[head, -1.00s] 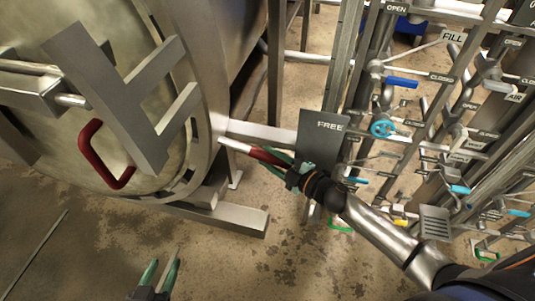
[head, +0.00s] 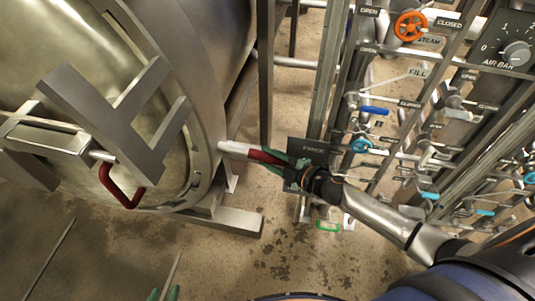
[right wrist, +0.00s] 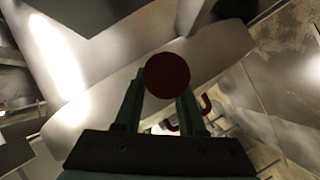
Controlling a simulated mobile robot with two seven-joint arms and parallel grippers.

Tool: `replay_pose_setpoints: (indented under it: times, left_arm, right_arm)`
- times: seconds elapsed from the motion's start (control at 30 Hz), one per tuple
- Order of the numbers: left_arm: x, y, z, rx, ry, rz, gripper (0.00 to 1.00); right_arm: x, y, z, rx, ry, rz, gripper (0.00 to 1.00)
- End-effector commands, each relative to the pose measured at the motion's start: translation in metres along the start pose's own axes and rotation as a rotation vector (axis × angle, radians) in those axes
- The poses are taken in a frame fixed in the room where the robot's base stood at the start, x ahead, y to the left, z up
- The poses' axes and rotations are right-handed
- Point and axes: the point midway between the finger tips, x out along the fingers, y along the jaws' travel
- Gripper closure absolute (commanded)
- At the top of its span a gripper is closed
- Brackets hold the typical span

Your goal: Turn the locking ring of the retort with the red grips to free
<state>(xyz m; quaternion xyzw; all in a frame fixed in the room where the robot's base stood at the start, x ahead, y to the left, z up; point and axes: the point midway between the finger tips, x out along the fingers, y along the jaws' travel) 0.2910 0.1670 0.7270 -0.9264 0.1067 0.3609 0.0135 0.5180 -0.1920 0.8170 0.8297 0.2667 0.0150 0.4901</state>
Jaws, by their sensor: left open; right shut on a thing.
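The retort's round metal door and ring (head: 205,110) fill the left of the head view. A bar with a red grip (head: 264,156) sticks out from the ring's right side. My right gripper (head: 284,163) is shut on this red grip; the grip's round red end (right wrist: 167,75) shows between the green fingers in the right wrist view. The grey FREE plate (head: 313,147) is right beside the held grip, partly behind my gripper. My left gripper (head: 163,294) is open and empty at the bottom edge, mostly cut off, away from the ring.
A red U-shaped handle (head: 121,190) is on the door's front, below a grey angled bracket (head: 110,105). The floor below is open.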

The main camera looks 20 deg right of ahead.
Motion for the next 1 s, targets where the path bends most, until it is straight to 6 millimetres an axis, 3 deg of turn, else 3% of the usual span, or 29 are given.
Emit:
replay_pose_setpoints:
  times: [0.03, 0.4, 0.43, 0.5, 0.7, 1.0]
  left_arm:
    - [-0.0040, -0.0012, -0.0015, -0.001, -0.004, -0.003, 0.50]
    - [-0.0037, -0.0013, 0.0005, -0.004, -0.004, -0.005, 0.50]
    - [-0.0037, -0.0012, 0.0006, -0.004, -0.005, -0.005, 0.50]
    - [-0.0038, -0.0012, 0.0007, -0.004, -0.005, -0.005, 0.50]
    - [-0.0040, -0.0006, 0.0019, -0.005, -0.008, -0.004, 0.50]
    - [-0.0037, -0.0002, 0.0019, -0.005, -0.008, -0.003, 0.50]
  right_arm:
    - [0.0001, 0.0183, -0.0074, -0.011, 0.012, 0.020, 1.00]
    - [-0.0003, 0.0178, -0.0064, -0.015, 0.011, 0.016, 1.00]
    - [-0.0004, 0.0178, -0.0064, -0.015, 0.011, 0.016, 0.60]
    - [-0.0003, 0.0181, -0.0065, -0.014, 0.011, 0.017, 0.52]
    - [-0.0002, 0.0164, -0.0065, -0.012, 0.011, 0.015, 0.32]
    - [-0.0003, 0.0129, -0.0060, -0.009, 0.008, 0.011, 0.32]
